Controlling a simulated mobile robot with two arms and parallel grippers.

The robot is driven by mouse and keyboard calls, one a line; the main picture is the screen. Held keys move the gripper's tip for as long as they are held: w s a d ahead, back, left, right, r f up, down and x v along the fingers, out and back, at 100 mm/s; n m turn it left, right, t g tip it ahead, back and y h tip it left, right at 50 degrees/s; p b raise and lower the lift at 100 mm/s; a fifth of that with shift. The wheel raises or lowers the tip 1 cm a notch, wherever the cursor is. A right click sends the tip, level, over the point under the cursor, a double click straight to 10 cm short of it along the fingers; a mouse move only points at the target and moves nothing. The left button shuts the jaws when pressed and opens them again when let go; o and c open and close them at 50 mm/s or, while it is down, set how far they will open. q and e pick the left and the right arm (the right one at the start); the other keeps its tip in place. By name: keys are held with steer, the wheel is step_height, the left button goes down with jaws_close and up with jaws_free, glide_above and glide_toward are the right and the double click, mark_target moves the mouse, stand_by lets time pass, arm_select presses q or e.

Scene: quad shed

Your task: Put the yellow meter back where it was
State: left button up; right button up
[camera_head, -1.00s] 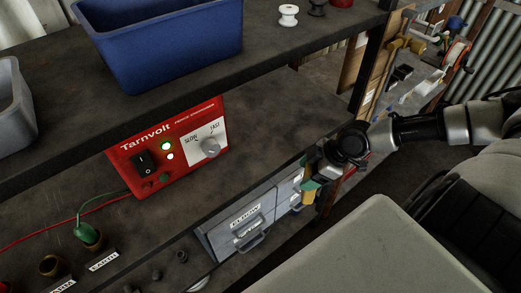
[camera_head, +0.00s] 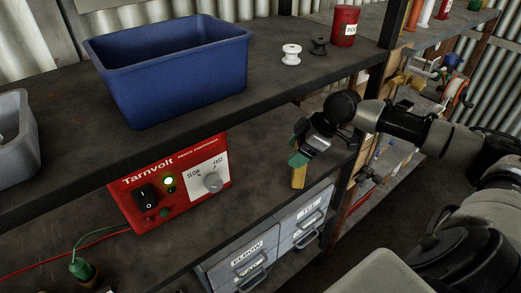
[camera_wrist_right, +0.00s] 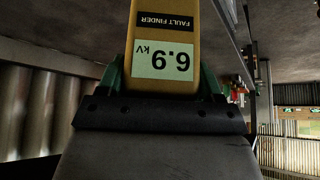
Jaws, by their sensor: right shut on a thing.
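The yellow meter (camera_head: 298,176) is held in my right gripper (camera_head: 299,157), which has green fingertips. The meter hangs at the front of the lower shelf, right of the red Tarnvolt energiser and above the grey drawers. In the right wrist view the meter (camera_wrist_right: 168,20) fills the top middle, reading "FAULT FINDER" and "6.9 kV". The green fingers (camera_wrist_right: 160,82) are shut on its sides there. My left gripper is not in view.
The red Tarnvolt energiser (camera_head: 171,185) stands on the lower shelf. A blue bin (camera_head: 170,70), white and dark insulators and a red can (camera_head: 344,27) stand on the upper shelf. Grey drawers (camera_head: 245,258) sit below. Bare lower shelf (camera_head: 262,150) lies right of the energiser.

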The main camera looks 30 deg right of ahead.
steer(key=w+a+f+p, duration=0.1)
steer(key=w+a+p, duration=0.1)
steer(key=w+a, duration=0.4)
steer(key=shift+a+f+p, duration=0.2)
steer(key=shift+a+p, duration=0.15)
steer(key=shift+a, duration=0.3)
steer(key=o, duration=1.1)
